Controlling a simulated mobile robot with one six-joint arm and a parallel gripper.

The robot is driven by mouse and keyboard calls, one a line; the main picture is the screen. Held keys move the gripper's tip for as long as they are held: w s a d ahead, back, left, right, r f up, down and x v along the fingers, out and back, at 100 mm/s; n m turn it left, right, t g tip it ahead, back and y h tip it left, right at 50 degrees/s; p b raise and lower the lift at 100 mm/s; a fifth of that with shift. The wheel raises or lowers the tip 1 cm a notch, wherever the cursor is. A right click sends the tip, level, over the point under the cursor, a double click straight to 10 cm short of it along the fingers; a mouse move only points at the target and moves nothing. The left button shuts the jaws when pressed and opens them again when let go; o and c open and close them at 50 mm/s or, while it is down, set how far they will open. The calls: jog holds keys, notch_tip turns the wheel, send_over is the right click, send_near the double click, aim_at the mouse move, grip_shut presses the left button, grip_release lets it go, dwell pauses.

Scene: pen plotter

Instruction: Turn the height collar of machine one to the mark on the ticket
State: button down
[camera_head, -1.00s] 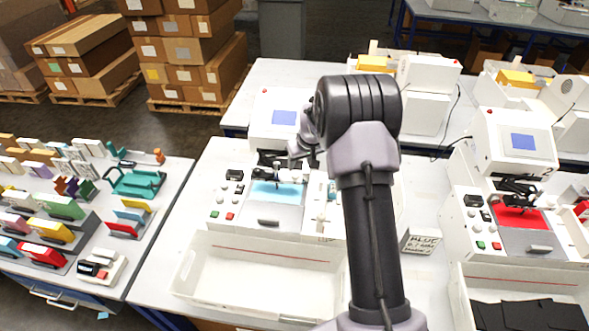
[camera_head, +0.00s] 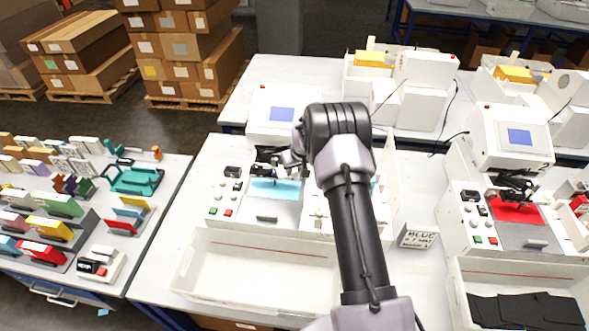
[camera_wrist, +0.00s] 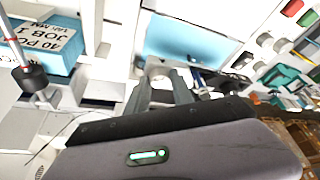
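Machine one is the left white plotter (camera_head: 284,98) with a blue sheet (camera_head: 276,188) on its bed. My gripper (camera_head: 287,160) is over that bed at the dark pen carriage (camera_head: 262,168). In the wrist view, the two grey fingers of my gripper (camera_wrist: 160,80) stand apart. A small white round part (camera_wrist: 158,71), possibly the height collar, shows between their tips. I cannot tell whether they touch it, and no marks on it are legible. A card lettered "JOB 1" and "MM" (camera_wrist: 40,45) is at the upper left; its full number is unclear.
A white tray (camera_head: 185,275) stands in front of machine one. A second plotter (camera_head: 520,135) with a red sheet is further right. Buttons and knobs (camera_head: 227,212) line machine one's left side.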

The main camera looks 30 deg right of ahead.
dwell(0.3)
jog(key=m+b, duration=0.1)
jog(key=m+h+b, duration=0.1)
jog(key=m+b, duration=0.1)
jog(key=b, duration=0.1)
jog(key=shift+w+a+f+m, duration=0.2)
jog(key=shift+f+m, duration=0.1)
jog(key=shift+m, duration=0.1)
jog(key=m+g+h+b, duration=0.1)
jog(key=m+b, duration=0.1)
jog(key=b, duration=0.2)
jog(key=shift+a+f+m+b, duration=0.1)
jog(key=shift+m+b, duration=0.3)
jog(key=m+h+b, duration=0.1)
jog(key=m+b, duration=0.1)
jog(key=b, duration=0.1)
jog(key=shift+r+g, duration=0.2)
jog(key=shift+g, duration=0.1)
jog(key=shift+w+a+r+m+g+h+b, duration=0.2)
jog(key=shift+m+b, duration=0.25)
jog(key=shift+m, duration=0.35)
jog(key=shift+s+d+m+g+h+b, duration=0.1)
jog(key=shift+m+g+b, duration=0.25)
jog(key=shift+m, duration=0.45)
jog(key=c, duration=1.1)
grip_release()
